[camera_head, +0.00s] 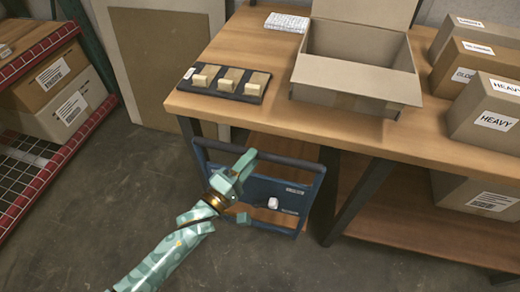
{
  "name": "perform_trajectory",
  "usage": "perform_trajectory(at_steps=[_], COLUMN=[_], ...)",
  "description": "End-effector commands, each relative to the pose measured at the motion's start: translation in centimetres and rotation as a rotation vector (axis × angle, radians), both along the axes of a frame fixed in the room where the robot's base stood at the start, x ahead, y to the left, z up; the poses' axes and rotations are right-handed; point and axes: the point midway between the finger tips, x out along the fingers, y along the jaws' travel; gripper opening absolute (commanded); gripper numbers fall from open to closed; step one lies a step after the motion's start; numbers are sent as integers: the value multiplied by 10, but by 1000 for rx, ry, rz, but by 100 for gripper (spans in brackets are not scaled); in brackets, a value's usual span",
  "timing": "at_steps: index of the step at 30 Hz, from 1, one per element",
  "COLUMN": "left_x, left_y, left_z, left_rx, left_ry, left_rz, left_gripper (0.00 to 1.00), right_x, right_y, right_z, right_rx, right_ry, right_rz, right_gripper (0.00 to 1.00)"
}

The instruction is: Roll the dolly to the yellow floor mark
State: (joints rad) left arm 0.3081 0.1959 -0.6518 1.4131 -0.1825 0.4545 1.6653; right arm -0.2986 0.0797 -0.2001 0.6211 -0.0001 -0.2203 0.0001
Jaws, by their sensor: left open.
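The dolly (308,193) appears to be the dark blue frame with a dark top bar, standing upright on the floor against the front of the workbench. It has small labels and a white knob-like part low on its face. My left gripper (243,188) is open in front of the dolly's left-middle part, below its top bar. It hides part of the frame, and I cannot tell whether it touches. My right gripper is not in view. No yellow floor mark shows in this view.
The workbench (230,113) carries a black tray (226,91) with small blocks, an open carton (350,82) and closed boxes (490,112). A red-edged rack (60,150) stands left. A bench leg (350,200) is right of the dolly. Grey floor is clear in front.

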Motion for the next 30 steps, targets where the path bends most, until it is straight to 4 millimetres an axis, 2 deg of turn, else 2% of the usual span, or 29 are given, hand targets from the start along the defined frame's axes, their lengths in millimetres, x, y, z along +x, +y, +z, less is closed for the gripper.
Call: perform_trajectory(at_steps=[3, 7, 18, 19, 23, 24, 30], left_x=[17, 29, 35, 35, 35, 35, 31], left_y=[-15, -25, -30, -30, -30, -30, -29], left_z=[1, 5, 9, 9, 8, 8, 8], left_rx=[-1, 1, 1, 1, 1, 1, 2], left_ry=[1, 1, 1, 1, 1, 1, 1], left_rz=[0, 0, 0, 0, 0, 0, 0], left_gripper=[43, 43, 43, 40, 4, 0, 0], right_x=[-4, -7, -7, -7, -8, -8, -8], right_y=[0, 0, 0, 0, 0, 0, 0], right_z=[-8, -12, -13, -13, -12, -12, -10], right_rx=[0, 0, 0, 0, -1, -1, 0], right_ry=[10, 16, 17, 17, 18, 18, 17], right_rz=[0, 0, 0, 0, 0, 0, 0], right_gripper=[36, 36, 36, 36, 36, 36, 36])
